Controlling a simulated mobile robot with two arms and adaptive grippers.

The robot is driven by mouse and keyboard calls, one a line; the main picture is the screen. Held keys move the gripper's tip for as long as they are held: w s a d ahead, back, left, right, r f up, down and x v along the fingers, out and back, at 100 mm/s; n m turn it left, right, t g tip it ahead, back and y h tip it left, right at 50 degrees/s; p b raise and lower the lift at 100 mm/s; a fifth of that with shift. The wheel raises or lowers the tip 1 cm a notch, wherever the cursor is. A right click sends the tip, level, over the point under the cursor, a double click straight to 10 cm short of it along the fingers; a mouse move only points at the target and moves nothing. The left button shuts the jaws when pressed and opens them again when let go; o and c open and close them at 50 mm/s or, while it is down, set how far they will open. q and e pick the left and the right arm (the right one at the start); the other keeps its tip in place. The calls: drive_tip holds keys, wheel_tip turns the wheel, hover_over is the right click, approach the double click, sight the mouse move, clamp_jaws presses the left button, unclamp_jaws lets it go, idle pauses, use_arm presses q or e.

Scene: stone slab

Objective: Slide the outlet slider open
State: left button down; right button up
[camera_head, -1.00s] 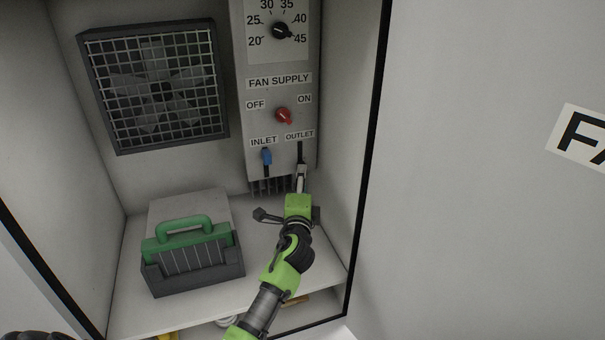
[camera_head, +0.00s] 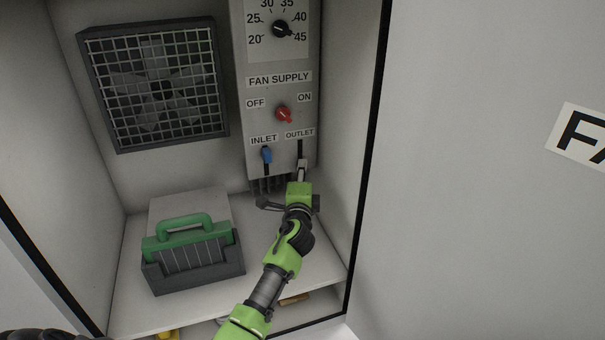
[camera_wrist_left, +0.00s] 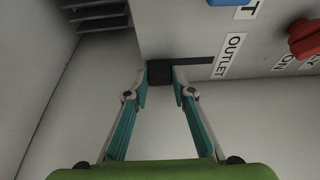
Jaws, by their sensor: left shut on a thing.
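The outlet slider is a black knob (camera_wrist_left: 159,72) in the left wrist view, at the end of a dark slot (camera_wrist_left: 200,61) that runs toward the OUTLET label (camera_wrist_left: 230,55). In the head view the slot (camera_head: 300,149) runs down below the same label, and my gripper hides the knob at its lower part. My left gripper (camera_head: 302,166) is at the lower edge of the grey panel. In the left wrist view its fingertips (camera_wrist_left: 162,84) are shut on the knob, one on each side.
The blue inlet slider (camera_head: 266,155) sits just left of the outlet slot. The red OFF/ON knob (camera_head: 283,114) and black dial (camera_head: 281,29) are above. A caged fan (camera_head: 155,86) is on the back wall. A green-handled box (camera_head: 190,259) stands on the shelf. The cabinet wall is close on the right.

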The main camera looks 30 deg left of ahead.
sight(304, 144)
use_arm(q)
wheel_tip(304, 144, up, 7)
drive_tip(key=p, duration=0.5)
drive_tip(key=shift+f, duration=0.15)
drive_tip(key=shift+w, duration=0.1)
drive_tip(key=c, duration=1.7)
unclamp_jaws()
drive_tip(key=shift+f, duration=0.15)
